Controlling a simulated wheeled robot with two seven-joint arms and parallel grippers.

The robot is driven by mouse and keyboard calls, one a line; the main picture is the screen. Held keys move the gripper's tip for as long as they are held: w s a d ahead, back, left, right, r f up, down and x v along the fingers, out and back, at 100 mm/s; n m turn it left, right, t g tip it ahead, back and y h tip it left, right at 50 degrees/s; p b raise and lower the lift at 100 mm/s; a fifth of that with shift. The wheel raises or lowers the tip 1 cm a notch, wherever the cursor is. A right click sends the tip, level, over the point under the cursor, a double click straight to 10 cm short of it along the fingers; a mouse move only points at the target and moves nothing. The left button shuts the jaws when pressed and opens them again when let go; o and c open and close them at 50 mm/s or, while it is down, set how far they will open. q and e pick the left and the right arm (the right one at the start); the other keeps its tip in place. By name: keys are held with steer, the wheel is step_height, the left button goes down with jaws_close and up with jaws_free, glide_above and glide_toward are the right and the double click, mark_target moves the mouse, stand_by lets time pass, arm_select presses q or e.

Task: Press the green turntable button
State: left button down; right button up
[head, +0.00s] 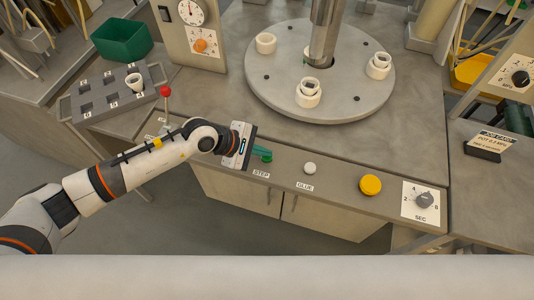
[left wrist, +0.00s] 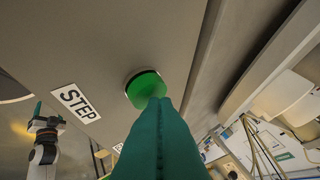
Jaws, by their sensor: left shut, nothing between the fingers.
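The green button (head: 267,159) is on the front strip of the bench, by the STEP label (head: 261,174). My left gripper (head: 265,153) is shut and empty, with its green fingertips at the button and partly covering it in the head view. In the left wrist view the round green button (left wrist: 143,87) shows just beyond the closed fingertips (left wrist: 160,100), which overlap its lower edge. I cannot tell whether they touch. The turntable (head: 320,105) is a grey disc bearing several white sockets. A small arm end with green fingers, likely my right gripper (left wrist: 38,112), shows in the left wrist view.
To the right along the strip are a white GLUE button (head: 310,168), a yellow button (head: 371,185) and a SEC dial (head: 424,200). A red-knobbed lever (head: 165,91) and a slotted tray (head: 108,98) stand at left. A metal column (head: 325,30) rises over the turntable.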

arm_select(q)
steer(key=shift+f, duration=0.25)
stand_by(0.4)
steer(key=shift+r+p, duration=0.35)
steer(key=shift+r, duration=0.7)
steer(key=shift+r+p, duration=1.5)
steer(key=shift+r, duration=0.95)
